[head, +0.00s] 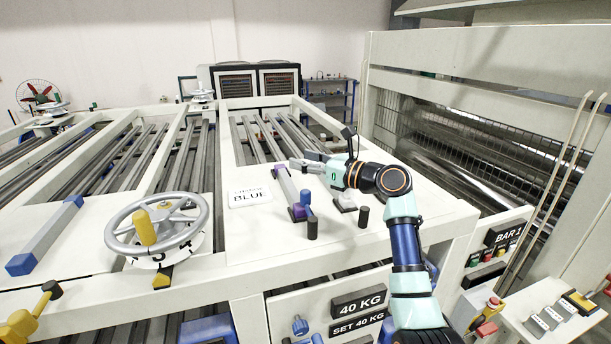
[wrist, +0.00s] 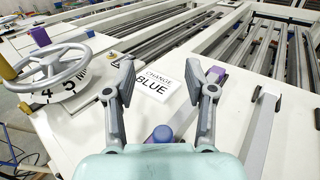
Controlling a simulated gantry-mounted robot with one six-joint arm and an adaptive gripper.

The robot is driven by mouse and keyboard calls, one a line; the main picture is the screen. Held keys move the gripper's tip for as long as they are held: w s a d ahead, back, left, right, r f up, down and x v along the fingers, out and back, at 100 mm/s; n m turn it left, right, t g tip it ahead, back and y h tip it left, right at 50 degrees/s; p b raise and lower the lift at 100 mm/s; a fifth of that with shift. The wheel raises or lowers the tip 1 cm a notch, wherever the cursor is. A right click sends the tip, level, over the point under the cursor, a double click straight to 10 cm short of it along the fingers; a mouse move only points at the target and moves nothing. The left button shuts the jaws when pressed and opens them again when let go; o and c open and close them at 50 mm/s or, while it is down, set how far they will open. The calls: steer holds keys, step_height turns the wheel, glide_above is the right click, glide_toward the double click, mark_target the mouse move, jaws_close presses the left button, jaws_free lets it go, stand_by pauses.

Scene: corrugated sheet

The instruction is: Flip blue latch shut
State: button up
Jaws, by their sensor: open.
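My gripper (head: 298,165) is open and empty over the white machine top, pointing left. In the wrist view its two fingers (wrist: 165,82) stand wide apart. A small blue upright knob (head: 305,197) stands beside a grey bar with purple ends (head: 284,183), just below my gripper in the head view. I take the knob to be the blue latch's handle, but cannot be sure. In the wrist view the blue knob (wrist: 163,133) shows low between the fingers, partly hidden by my gripper's body. A purple block (wrist: 219,76) shows close by the right finger.
A white sign reading CHANGE BLUE (head: 250,196) lies left of the bar. A grey handwheel (head: 158,222) with a yellow knob is farther left. Black knobs (head: 363,216) stand near the front edge. Long slots with dark rails run behind. A grey bar (wrist: 262,132) shows at right.

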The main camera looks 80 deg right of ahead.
mark_target(309, 212)
steer(key=shift+c, duration=0.3)
